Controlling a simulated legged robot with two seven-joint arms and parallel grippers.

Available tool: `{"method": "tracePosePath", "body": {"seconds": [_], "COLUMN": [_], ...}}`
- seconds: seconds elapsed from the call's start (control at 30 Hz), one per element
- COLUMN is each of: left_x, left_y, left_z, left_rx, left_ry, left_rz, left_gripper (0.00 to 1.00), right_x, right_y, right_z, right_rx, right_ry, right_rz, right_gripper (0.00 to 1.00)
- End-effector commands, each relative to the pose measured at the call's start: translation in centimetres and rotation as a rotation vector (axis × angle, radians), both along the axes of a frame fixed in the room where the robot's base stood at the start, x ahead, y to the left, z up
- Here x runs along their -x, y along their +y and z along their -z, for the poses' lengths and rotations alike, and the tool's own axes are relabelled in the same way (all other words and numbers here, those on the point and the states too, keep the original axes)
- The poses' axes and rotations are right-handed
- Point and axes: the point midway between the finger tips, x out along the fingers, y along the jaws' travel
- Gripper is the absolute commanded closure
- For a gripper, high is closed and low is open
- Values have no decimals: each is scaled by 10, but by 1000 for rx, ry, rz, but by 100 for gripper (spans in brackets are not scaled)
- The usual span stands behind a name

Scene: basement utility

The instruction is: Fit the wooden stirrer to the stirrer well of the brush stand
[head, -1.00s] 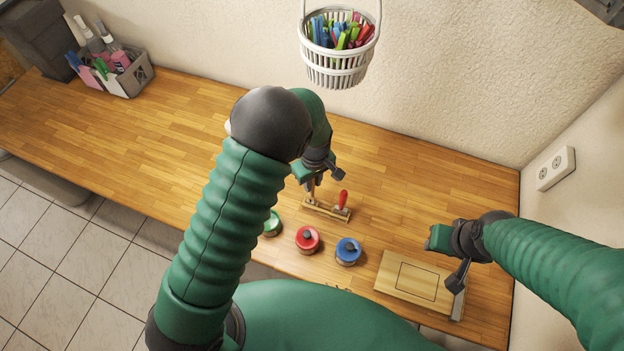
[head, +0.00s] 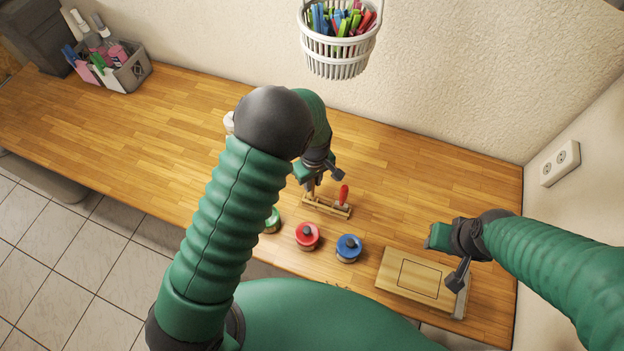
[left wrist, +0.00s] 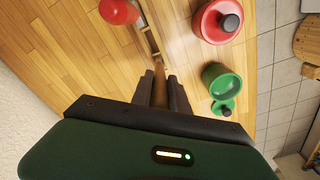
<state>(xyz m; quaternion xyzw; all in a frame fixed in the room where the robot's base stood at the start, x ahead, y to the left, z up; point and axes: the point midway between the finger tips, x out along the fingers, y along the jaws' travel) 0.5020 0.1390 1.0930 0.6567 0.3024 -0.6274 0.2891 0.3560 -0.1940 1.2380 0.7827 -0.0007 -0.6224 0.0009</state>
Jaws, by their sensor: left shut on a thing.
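The brush stand (head: 322,206) is a low wooden rack on the bench, with a red-handled brush (head: 344,193) standing at its right end. My left gripper (head: 311,187) is over the stand's left end, shut on the wooden stirrer. In the left wrist view the stirrer (left wrist: 160,84) runs from between the fingers (left wrist: 162,85) toward the near end of the stand (left wrist: 144,40). The stirrer well is hidden, and I cannot tell whether the tip is in it. My right gripper (head: 440,238) hangs near the right of the bench; its fingers are not clear.
A wooden board (head: 412,286) lies at the right front. A white peg basket (head: 338,52) hangs at the back. A grey caddy (head: 128,70) stands far left.

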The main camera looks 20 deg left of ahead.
Motion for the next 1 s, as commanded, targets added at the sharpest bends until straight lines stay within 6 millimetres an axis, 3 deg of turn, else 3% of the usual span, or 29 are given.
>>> {"method": "tracePosePath", "body": {"seconds": [0.1, 0.13, 0.33, 0.6, 0.73, 0.87, 1.0], "left_x": [0, 0, 0, 0, -1, -1, 0], "left_y": [0, 0, 0, 0, -1, -2, -3], "left_z": [5, 4, 4, 3, -6, -33, -75], "left_rx": [0, 0, 0, 0, 1, 3, 4], "left_ry": [0, 0, 0, 0, -2, -7, -7], "left_rz": [0, 0, 0, 0, 1, 0, 1], "left_gripper": [100, 78, 54, 54, 54, 54, 54], "right_x": [0, 0, 0, 0, 0, 0, 0], "right_y": [0, 0, 0, 0, 0, 0, 0], "right_z": [4, 3, 2, 3, 8, 19, 32], "right_rx": [0, 0, 0, 0, 0, 0, 0], "right_ry": [0, 0, 0, 0, 0, 0, 0], "right_rz": [0, 0, 0, 0, 0, 0, 0], "right_gripper": [64, 64, 64, 64, 64, 64, 64]}}
